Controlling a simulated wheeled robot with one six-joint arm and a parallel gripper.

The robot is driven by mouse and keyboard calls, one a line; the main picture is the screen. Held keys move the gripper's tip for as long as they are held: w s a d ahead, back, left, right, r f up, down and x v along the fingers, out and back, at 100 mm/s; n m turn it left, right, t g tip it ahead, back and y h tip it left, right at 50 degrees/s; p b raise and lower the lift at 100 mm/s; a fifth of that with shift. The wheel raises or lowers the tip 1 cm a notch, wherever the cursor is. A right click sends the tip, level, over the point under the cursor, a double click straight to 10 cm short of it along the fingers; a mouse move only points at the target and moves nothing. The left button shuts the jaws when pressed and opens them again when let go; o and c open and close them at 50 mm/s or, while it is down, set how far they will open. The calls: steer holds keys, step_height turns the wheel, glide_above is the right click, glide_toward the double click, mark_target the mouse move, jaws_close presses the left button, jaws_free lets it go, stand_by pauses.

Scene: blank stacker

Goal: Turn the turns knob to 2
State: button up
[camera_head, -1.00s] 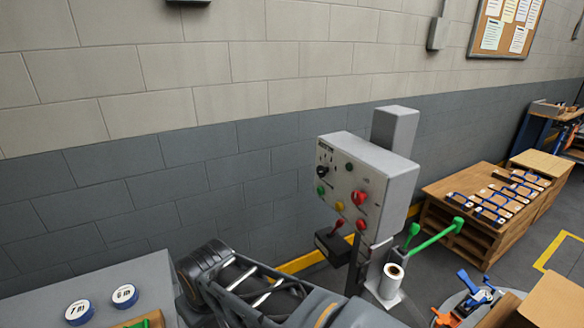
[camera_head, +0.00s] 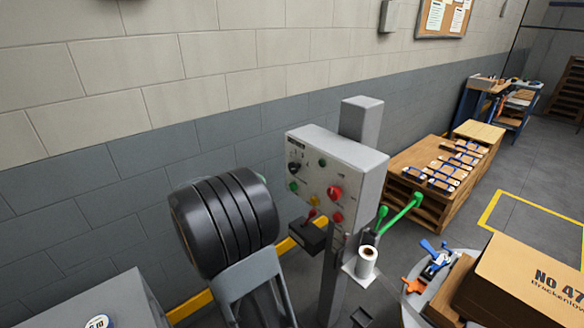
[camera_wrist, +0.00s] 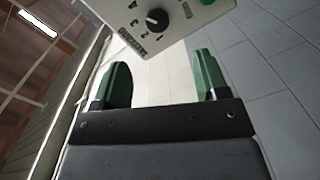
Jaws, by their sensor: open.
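The control panel (camera_head: 325,185) is a pale grey box on a post in the head view. A dark knob (camera_head: 294,168) is at its upper left. In the wrist view the black knob (camera_wrist: 157,19) sits at the top, with printed marks 1, 2, 3 and A around it. I cannot surely tell which mark its pointer faces. My gripper (camera_wrist: 160,72) is open and empty, its two green fingers apart. The knob shows beyond the fingers, above the gap between them, and is not touched.
The panel also carries a red knob (camera_head: 335,193), a green button (camera_head: 293,187) and other small red and yellow controls. A lever box (camera_head: 308,235), a green handle (camera_head: 403,212) and a label roll (camera_head: 366,260) are near the post. A cardboard box (camera_head: 525,280) stands at right.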

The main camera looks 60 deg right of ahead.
mark_target(292, 170)
steer(key=shift+h, duration=0.3)
steer(key=p+x, duration=0.1)
steer(key=x, duration=0.3)
steer(key=p+x, duration=0.1)
steer(key=x, duration=0.3)
steer(key=p+x, duration=0.1)
steer(key=x, duration=0.3)
steer(key=shift+w+d+r+p, duration=0.1)
steer(key=shift+w+r+p, duration=0.15)
steer(key=shift+r+p, duration=0.15)
steer(key=shift+x, duration=1)
steer(key=shift+f, duration=0.1)
steer(key=c, duration=0.9)
